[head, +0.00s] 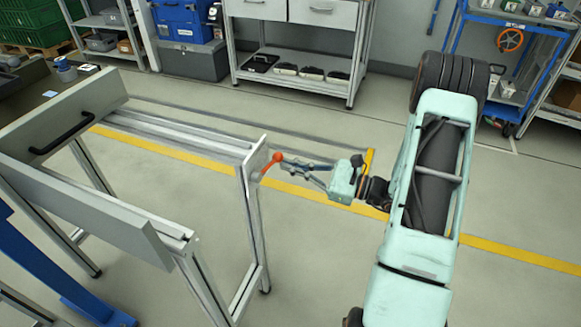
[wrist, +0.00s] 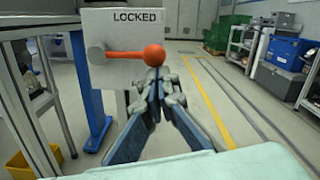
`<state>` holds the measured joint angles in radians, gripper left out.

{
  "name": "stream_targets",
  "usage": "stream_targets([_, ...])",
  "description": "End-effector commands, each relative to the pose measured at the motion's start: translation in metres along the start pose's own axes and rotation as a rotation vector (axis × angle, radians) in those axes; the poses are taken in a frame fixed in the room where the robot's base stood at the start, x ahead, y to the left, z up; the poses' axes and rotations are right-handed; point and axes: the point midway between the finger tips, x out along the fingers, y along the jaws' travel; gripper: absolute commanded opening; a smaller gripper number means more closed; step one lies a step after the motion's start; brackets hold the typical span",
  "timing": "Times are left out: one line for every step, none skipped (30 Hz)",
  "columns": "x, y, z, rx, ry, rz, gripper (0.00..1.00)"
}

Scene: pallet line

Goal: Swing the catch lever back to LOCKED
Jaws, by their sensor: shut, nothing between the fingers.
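The catch lever is an orange-red arm with a round red knob (wrist: 154,55), mounted on a grey plate (wrist: 112,73) that has the word LOCKED printed near its top. In the wrist view the lever lies level, from its pivot at the left to the knob at the right, below the word. The lever also shows in the head view (head: 277,158) at the end of the metal frame. My gripper (wrist: 157,78) is shut and empty, its fingertips just below the knob in the wrist view. It also shows in the head view (head: 285,166). I cannot tell whether it touches the knob.
The metal frame (head: 250,215) with a grey drawer-like panel (head: 85,115) and black handle stands left of my arm. A shelf unit (head: 295,55) stands at the back, and a blue trolley (head: 515,20) at the back right. The floor around the yellow line (head: 500,250) is clear.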

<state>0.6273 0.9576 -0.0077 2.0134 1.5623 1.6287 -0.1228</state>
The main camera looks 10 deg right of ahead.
Motion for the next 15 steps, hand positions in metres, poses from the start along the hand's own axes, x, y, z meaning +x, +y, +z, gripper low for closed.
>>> stream_targets([0.000, -0.001, 0.002, -0.016, -0.002, 0.000, 0.00])
stream_targets([0.000, -0.002, 0.003, -0.027, -0.002, 0.000, 0.00])
stream_targets([0.000, -0.003, 0.004, -0.042, -0.002, 0.001, 0.00])
stream_targets([0.000, -0.003, 0.005, -0.057, -0.002, 0.001, 0.00])
stream_targets([0.000, -0.004, 0.006, -0.073, -0.002, 0.002, 0.00])
stream_targets([0.000, -0.005, 0.008, -0.097, -0.002, 0.004, 0.00])
stream_targets([0.001, -0.005, 0.010, -0.118, -0.003, 0.005, 0.00])
stream_targets([0.001, -0.006, 0.012, -0.139, -0.003, 0.007, 0.00])
stream_targets([0.001, -0.007, 0.014, -0.172, -0.002, 0.008, 0.00])
stream_targets([0.001, -0.008, 0.016, -0.199, -0.002, 0.009, 0.00])
stream_targets([0.001, -0.009, 0.019, -0.227, -0.002, 0.010, 0.00])
stream_targets([0.001, -0.009, 0.022, -0.265, -0.003, 0.012, 0.00])
stream_targets([0.001, -0.010, 0.025, -0.293, -0.003, 0.014, 0.00])
stream_targets([0.001, -0.011, 0.027, -0.323, -0.003, 0.015, 0.00])
stream_targets([0.001, -0.011, 0.030, -0.361, -0.002, 0.017, 0.00])
